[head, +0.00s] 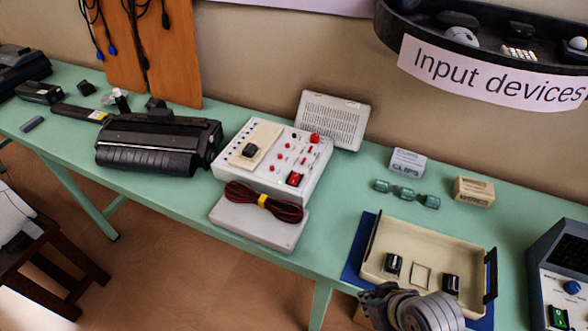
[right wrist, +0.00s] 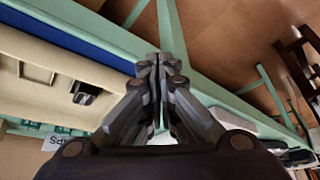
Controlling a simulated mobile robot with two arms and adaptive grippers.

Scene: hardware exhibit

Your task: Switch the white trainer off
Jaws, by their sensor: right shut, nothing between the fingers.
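The white trainer (head: 262,178) stands on the green table in the middle of the head view. Its panel has red knobs, small red parts and a black-framed red switch (head: 295,179) near its front right corner. I cannot tell the switch's position. A perforated grey-white panel (head: 333,118) stands behind it. A red and black cable bundle with a yellow tie (head: 264,201) lies at its front. My right gripper (head: 373,301) is shut and empty, at the front of the beige tray, right of and apart from the trainer. Its closed fingers fill the middle of the right wrist view (right wrist: 158,68).
The beige tray (head: 425,230) with black parts lies on a blue mat (head: 356,253). Two small boxes (head: 407,163) and green cylinders (head: 405,194) lie behind it. A black device (head: 160,143) is left of the trainer. A blue-grey unit (head: 560,275) stands far right.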

